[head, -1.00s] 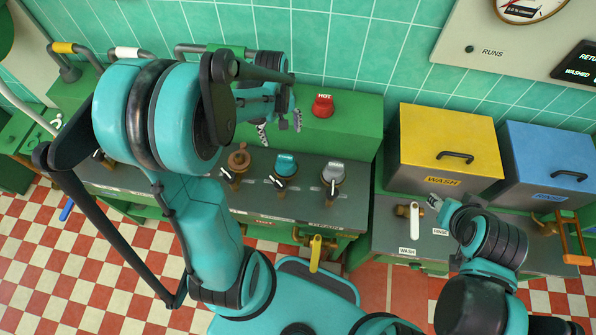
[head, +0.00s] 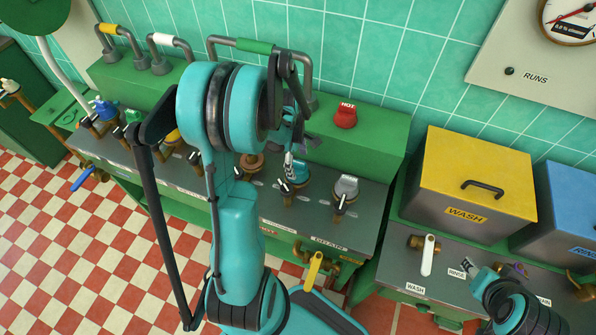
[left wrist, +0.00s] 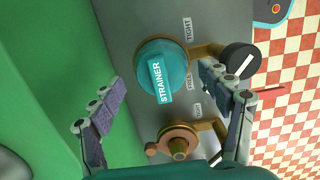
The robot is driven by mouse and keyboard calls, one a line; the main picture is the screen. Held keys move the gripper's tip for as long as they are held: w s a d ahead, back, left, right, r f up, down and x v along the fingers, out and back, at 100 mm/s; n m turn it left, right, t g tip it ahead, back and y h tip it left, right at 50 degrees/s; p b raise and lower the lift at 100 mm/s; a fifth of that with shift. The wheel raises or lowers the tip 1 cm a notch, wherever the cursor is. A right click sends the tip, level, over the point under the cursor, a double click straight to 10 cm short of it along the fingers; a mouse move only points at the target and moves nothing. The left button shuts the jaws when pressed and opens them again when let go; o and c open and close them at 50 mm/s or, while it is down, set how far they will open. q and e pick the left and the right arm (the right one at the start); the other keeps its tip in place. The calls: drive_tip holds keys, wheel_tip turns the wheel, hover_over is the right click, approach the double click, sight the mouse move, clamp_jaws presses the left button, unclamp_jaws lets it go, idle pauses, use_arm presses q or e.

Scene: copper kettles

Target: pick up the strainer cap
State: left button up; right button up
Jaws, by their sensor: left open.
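The strainer cap (left wrist: 164,72) is a round teal cap with a raised grip bar lettered STRAINER. In the left wrist view it sits on its fitting, ahead of and between my open left fingers (left wrist: 160,84), with nothing held. In the head view the teal cap (head: 298,173) sits on the dark worktop, partly hidden by my left gripper (head: 300,152) just above it. My right gripper (head: 467,266) is low at the right, over the wash counter; its jaw opening is too small to judge.
A brown cap (left wrist: 178,140) and a black knob with a white pointer (left wrist: 240,60) flank the strainer cap. A grey cap (head: 346,187) stands right of it. A red HOT button (head: 346,116) is on the green ledge behind. The yellow WASH box (head: 475,180) is further right.

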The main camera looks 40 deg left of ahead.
sight(301, 164)
use_arm(q)
drive_tip(key=shift+f, duration=0.4)
drive_tip(key=shift+r, duration=0.1)
drive_tip(key=c, duration=1.1)
drive_tip(key=shift+r, duration=0.15)
drive_tip(key=shift+c, duration=0.2)
drive_tip(key=shift+r, duration=0.25)
drive_tip(key=r, duration=0.1)
drive_tip(key=r+p, duration=0.1)
drive_tip(key=r, duration=0.2)
drive_tip(key=shift+d+p, duration=0.35)
drive_tip(key=shift+p, duration=0.05)
drive_tip(key=d+r+p, duration=0.2)
drive_tip(key=d+r, duration=0.4)
drive_tip(key=d, duration=0.5)
drive_tip(key=shift+s, duration=0.25)
drive_tip(key=shift+r, duration=0.1)
